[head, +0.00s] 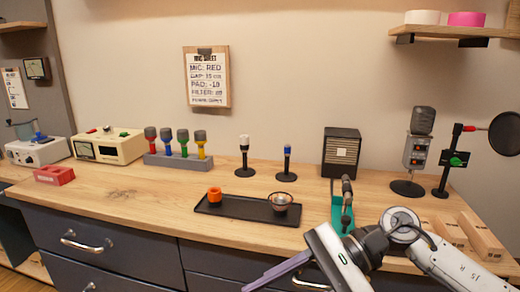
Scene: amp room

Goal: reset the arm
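My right arm (450,262) comes in from the lower right, in front of the wooden counter (140,196). Its gripper (262,281) points down and to the left, in front of the drawers, near the bottom edge of the view. A long grey finger shows; the fingertips run close to the frame edge, so I cannot tell whether it is open or shut. I see nothing held in it. My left gripper is not in view.

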